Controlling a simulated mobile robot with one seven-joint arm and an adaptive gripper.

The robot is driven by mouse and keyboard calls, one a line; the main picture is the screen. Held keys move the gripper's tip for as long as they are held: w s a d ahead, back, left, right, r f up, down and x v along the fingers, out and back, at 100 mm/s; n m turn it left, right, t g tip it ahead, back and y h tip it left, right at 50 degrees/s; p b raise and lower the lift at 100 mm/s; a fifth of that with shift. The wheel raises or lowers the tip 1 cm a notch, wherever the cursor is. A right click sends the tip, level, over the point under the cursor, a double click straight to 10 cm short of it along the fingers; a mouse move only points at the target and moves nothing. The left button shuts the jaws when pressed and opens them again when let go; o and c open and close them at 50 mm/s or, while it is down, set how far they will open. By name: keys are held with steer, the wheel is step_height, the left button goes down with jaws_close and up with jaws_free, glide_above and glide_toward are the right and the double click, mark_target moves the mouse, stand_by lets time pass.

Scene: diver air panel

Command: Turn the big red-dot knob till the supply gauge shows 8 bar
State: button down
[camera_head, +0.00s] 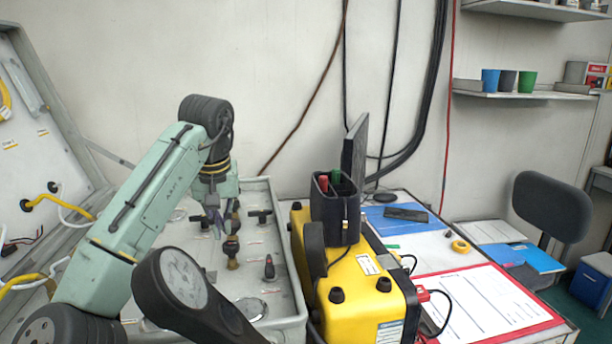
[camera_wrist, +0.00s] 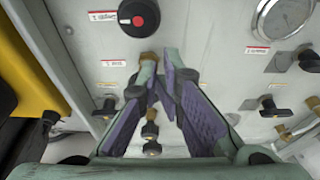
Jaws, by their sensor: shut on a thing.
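The big black knob with a red dot (camera_wrist: 139,17) is on the panel at the top of the wrist view. My gripper (camera_wrist: 162,66) stands apart from it, lower in that picture, with its fingers drawn together at the tips. A small brass-coloured valve part (camera_wrist: 148,56) shows at the left fingertip; the fingers appear shut on it, though the contact is mostly hidden. A round gauge (camera_wrist: 287,17) is at the top right, cut by the frame; its reading is too small to tell. In the head view my gripper (camera_head: 217,226) is down among the panel's valves.
Several black and brass valves stand around my gripper, including one (camera_wrist: 283,130) at the right. The yellow case (camera_head: 350,285) stands right beside the grey panel (camera_head: 285,235). A table with a red clipboard (camera_head: 540,322) lies beyond it.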

steer(key=shift+s+a, duration=0.1)
steer(key=shift+a, duration=0.05)
steer(key=shift+r, duration=0.1)
steer(key=v, duration=0.2)
steer(key=w+v, duration=0.1)
steer(key=v, duration=0.2)
steer(key=shift+a+r, duration=0.1)
steer(key=shift+r, duration=0.4)
